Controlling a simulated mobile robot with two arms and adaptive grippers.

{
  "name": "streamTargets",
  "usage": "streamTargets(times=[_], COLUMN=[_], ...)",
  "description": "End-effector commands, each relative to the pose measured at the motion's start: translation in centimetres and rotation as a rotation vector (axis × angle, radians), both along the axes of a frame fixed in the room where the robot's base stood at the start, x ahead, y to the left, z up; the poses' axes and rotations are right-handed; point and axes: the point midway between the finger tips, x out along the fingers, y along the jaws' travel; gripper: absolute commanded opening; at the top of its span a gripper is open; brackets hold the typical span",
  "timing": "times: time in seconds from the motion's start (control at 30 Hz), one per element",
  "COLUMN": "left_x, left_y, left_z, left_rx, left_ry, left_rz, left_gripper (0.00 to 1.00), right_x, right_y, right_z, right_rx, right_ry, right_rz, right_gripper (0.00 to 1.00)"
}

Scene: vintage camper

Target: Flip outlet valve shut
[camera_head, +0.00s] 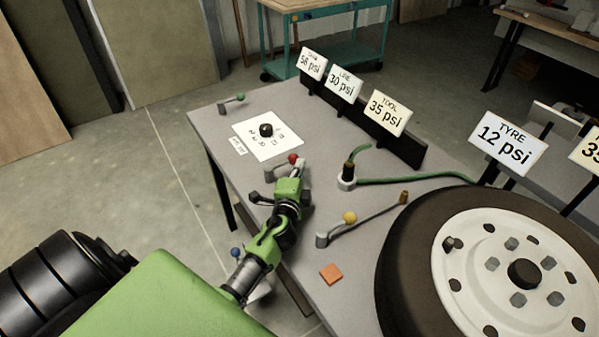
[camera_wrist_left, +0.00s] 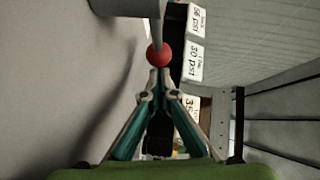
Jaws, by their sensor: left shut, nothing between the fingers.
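A valve lever with a red ball knob (camera_head: 293,158) stands on the grey bench (camera_head: 190,118). The red ball also shows in the left wrist view (camera_wrist_left: 158,54), just ahead of the fingertips. My left gripper (camera_head: 300,166) is at the red knob, its fingers shut with nothing between them; it also shows in the left wrist view (camera_wrist_left: 160,78). I cannot tell whether the fingertips touch the knob. Other levers have a green knob (camera_head: 241,97), a yellow knob (camera_head: 349,217) and a blue knob (camera_head: 235,252). No label that I can read marks the outlet valve. My right gripper is not in view.
A white sheet with a black knob (camera_head: 266,130) lies beyond the gripper. A green hose (camera_head: 415,180) runs from a fitting (camera_head: 347,176). Pressure cards, including "TOOL 35 psi" (camera_head: 388,113), stand along the back. A wheel (camera_head: 455,225) fills the right. An orange square (camera_head: 331,273) lies in front.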

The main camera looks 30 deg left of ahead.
Motion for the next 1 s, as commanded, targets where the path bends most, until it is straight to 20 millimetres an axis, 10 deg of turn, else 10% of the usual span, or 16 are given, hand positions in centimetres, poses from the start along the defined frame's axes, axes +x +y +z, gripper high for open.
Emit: streamTargets(times=[1.0], left_x=[-10.9], left_y=[-4.8], left_z=[1.6], left_rx=[0.000], left_ry=[0.000], left_rz=[0.000], left_gripper=[0.00], right_x=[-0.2], right_y=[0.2], right_z=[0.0], right_rx=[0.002], right_ry=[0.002], right_rz=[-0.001], right_gripper=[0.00])
